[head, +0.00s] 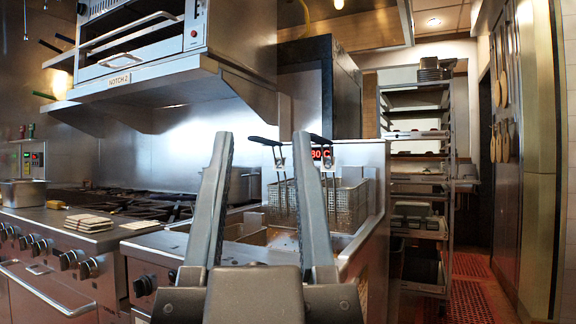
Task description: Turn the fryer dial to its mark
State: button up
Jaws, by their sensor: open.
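The fryer (375,160) stands just beyond my gripper, with a wire basket (350,207) in it. A red display (322,153) on its back panel is partly covered by my right finger and shows "80 C" in part. A dark knob (143,286) sits on the front panel left of my gripper; I cannot tell whether it is the fryer dial, and no mark on it is readable. My gripper (262,140) is open and empty, its two fingers pointing up and forward, hiding part of the fryer front.
A range (60,270) with several knobs and a burner grate (130,203) is at left. A stack of pale squares (88,222) lies on its front ledge. A grill unit labelled "NOTCH 2" (120,80) hangs above. A tray rack (418,180) stands right; red floor matting (475,285) is clear.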

aim_at(142, 286)
jog(key=i+j+z, duration=0.1)
jog(key=j, duration=0.3)
jog(key=i+j+z, duration=0.1)
jog(key=i+j, duration=0.15)
jog(key=j, duration=0.15)
jog(key=i+j+z, duration=0.15)
jog(key=j, duration=0.25)
